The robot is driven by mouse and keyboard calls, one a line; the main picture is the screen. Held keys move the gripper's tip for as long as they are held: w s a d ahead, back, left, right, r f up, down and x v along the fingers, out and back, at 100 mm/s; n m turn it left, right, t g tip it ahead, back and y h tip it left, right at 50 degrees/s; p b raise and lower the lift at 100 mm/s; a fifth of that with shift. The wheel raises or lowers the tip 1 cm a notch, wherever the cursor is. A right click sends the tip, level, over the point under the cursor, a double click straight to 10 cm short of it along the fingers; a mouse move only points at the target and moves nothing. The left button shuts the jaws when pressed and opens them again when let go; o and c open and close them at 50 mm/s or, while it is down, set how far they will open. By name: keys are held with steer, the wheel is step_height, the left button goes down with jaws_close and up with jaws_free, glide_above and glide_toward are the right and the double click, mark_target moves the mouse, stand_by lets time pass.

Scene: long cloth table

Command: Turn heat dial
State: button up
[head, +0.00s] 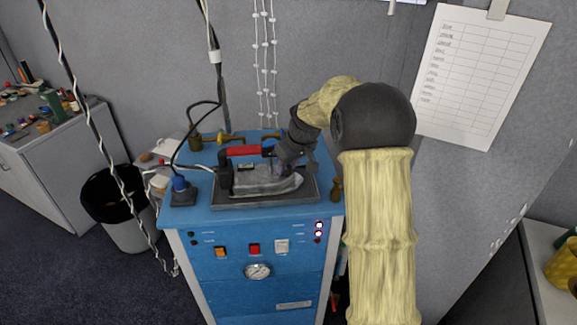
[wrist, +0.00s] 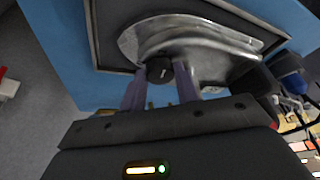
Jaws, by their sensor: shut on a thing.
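A grey metal iron (head: 262,182) with a red handle (head: 243,151) rests on a dark framed plate on top of a blue cabinet. In the wrist view, the iron's pale metal body (wrist: 205,38) fills the top middle. A small round black dial (wrist: 158,70) with a light mark sits at its near edge. My gripper (wrist: 160,84) is shut on the dial, with one finger on each side of it. In the head view, my gripper (head: 282,163) comes down at the right of the handle; the dial is hidden there.
The blue cabinet (head: 190,217) has switches, lamps and a gauge (head: 257,271) on its front. A paper sheet (head: 480,75) hangs on the grey wall. A black-lined bin (head: 112,195) stands at the left.

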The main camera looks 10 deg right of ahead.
steer(key=shift+r, duration=0.1)
stand_by(0.4)
steer(key=o, duration=1)
steer(key=b+v, duration=0.2)
steer(key=v, duration=1.5)
steer(key=shift+s+r, duration=0.1)
steer(key=shift+s, duration=0.15)
